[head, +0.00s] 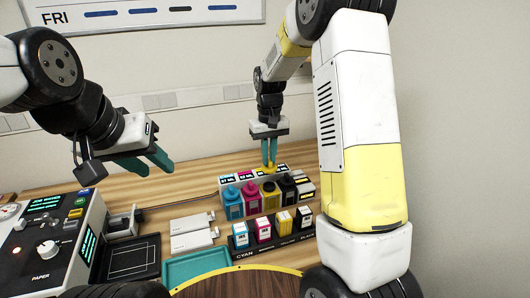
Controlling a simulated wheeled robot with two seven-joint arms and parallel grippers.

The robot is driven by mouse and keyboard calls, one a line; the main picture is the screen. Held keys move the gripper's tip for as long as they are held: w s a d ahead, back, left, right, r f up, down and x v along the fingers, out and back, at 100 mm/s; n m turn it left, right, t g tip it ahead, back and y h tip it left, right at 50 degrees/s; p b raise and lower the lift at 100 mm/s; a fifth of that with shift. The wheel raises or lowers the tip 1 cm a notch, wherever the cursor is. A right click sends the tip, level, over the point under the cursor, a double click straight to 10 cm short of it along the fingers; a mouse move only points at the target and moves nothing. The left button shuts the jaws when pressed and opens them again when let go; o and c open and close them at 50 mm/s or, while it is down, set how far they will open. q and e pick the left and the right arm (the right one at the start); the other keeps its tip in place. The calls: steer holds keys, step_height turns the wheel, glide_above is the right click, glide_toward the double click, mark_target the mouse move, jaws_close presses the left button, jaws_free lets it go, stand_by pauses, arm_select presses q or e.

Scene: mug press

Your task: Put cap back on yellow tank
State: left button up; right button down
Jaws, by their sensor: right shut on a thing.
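My right gripper (269,164) points down over the row of ink tanks (230,181) at the back of the table. It is shut on a small yellow cap (268,169), at or just above the yellow tank's place in the row. The fingers and cap hide the top of that tank, so I cannot tell whether the cap touches it.
Several cartridges stand in a black rack (241,250) in front. A control panel (45,240), black tray (130,262) and teal tray (196,266) lie left. Bare wood shows behind the white blocks (192,222).

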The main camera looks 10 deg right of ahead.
steer(key=shift+f, duration=3.1)
steer(key=shift+f, duration=0.15)
steer(key=c, duration=0.9)
jaws_free()
steer(key=shift+r, duration=3.55)
steer(key=shift+c, duration=0.2)
